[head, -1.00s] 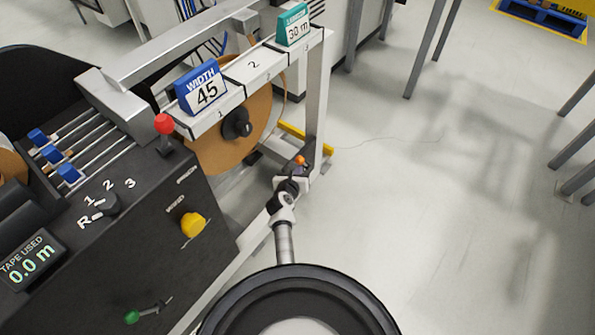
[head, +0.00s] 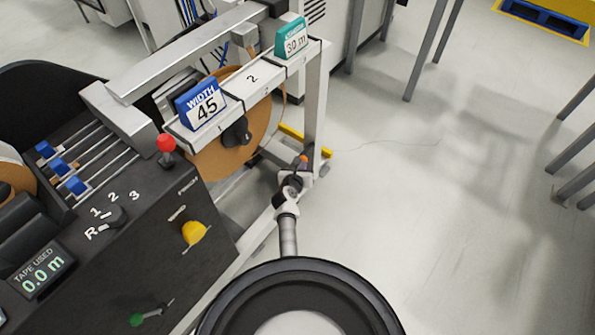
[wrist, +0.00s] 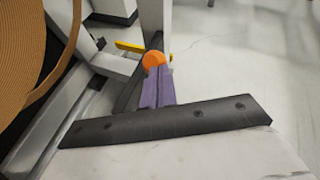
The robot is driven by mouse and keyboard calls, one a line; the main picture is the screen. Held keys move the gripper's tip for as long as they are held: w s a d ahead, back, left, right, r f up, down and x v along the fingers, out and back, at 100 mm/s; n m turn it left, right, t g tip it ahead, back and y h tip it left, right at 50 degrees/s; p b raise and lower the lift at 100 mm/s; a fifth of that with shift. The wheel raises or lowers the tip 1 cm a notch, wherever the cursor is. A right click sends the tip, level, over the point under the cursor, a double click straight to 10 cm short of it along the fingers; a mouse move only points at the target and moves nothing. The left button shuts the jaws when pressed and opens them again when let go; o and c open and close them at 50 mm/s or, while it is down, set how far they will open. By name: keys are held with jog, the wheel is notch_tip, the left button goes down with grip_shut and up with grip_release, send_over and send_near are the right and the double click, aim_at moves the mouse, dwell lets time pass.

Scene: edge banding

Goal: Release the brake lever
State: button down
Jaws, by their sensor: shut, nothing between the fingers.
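My gripper (head: 302,162) is low beside the machine's white frame post, at the end of my arm. No lever is legibly marked as the brake. A red-knobbed lever (head: 166,144) and a green-knobbed lever (head: 138,319) are on the dark panel.
A brown tape roll (head: 240,130) stands left of my gripper, under a white rail (head: 262,72) bearing WIDTH 45 and 30 m signs. The panel also has a yellow knob (head: 194,232) and a display reading 0.0 m (head: 42,274).

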jog(key=w+d+p, duration=0.1)
jog(key=w+d, duration=0.4)
jog(key=w, duration=0.2)
jog(key=shift+w+d+r+p, duration=0.25)
jog(key=shift+w+r+p, duration=0.05)
jog(key=shift+r+p, duration=0.15)
dwell(0.5)
